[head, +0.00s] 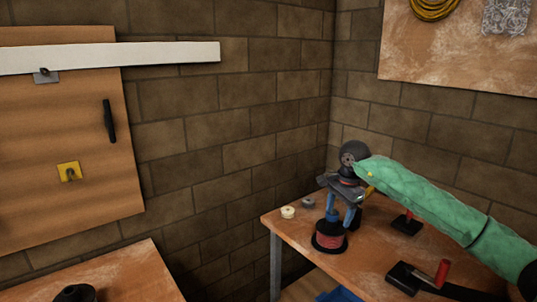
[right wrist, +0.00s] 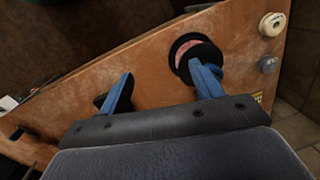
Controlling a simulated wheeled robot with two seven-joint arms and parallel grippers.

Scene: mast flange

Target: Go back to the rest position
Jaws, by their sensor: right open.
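My right gripper (head: 341,216) reaches in on a green-sleeved arm from the right and hangs over the wooden workbench (head: 281,226). Its blue fingers are spread apart with nothing between them, as the right wrist view also shows (right wrist: 162,82). My left gripper is not in view.
A cream roll (head: 288,212) and a grey roll (head: 308,202) lie near the bench's back left corner. Red-handled tools (head: 440,272) lie on the right side. A second table (head: 130,275) is at lower left, with a floor gap between. A wooden panel with a white bar (head: 150,55) is on the wall.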

